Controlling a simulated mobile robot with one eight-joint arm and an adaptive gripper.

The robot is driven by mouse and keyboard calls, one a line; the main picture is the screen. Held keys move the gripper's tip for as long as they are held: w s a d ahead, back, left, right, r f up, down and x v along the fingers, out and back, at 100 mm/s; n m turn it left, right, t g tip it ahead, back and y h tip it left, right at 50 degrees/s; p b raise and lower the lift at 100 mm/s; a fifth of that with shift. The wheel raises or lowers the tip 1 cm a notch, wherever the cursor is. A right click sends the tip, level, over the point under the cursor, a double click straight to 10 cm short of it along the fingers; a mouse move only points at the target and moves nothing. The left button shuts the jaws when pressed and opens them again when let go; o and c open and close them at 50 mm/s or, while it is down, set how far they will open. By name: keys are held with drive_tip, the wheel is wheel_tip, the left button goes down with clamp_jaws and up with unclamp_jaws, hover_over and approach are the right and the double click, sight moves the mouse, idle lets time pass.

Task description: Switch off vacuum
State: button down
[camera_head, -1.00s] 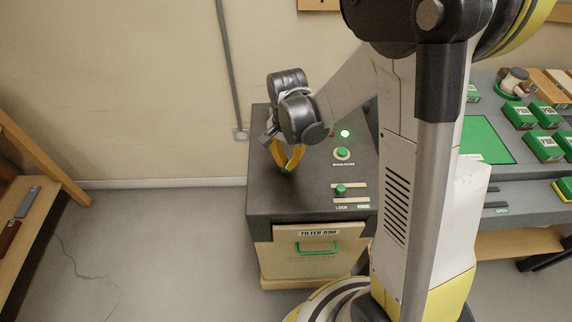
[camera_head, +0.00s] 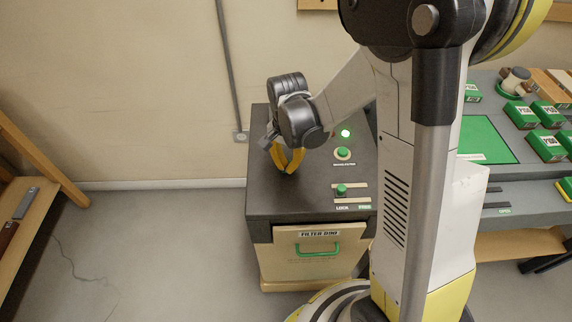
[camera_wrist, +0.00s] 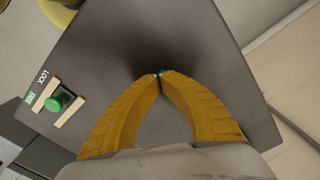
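The vacuum appears to be the dark-topped cabinet (camera_head: 268,205) with a pale drawer (camera_head: 312,258) labelled FILTER BIN. My gripper (camera_head: 289,172) points down at the left part of the top. In the wrist view its yellow fingers (camera_wrist: 161,74) meet at the tips over the dark surface. A small dark-green sliver shows between them. The fingers hide what lies under them, and I cannot tell if they touch it.
A green slider knob (camera_head: 341,189) stands between two pale strips at the LOCK side; it also shows in the wrist view (camera_wrist: 57,101). A grey bench (camera_head: 485,185) with green blocks stands to the right. A wooden shelf (camera_head: 35,215) is at the left.

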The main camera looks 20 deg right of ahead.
drive_tip(key=shift+f, duration=0.3)
drive_tip(key=shift+r+p, duration=2.45)
drive_tip(key=shift+r, duration=1.15)
drive_tip(key=s+r+n+t, duration=0.7)
drive_tip(key=s+r, duration=0.5)
drive_tip(key=r, duration=0.4)
drive_tip(key=shift+s+r+n, duration=0.25)
drive_tip(key=shift+s+n, duration=0.15)
drive_tip(key=shift+n, duration=0.9)
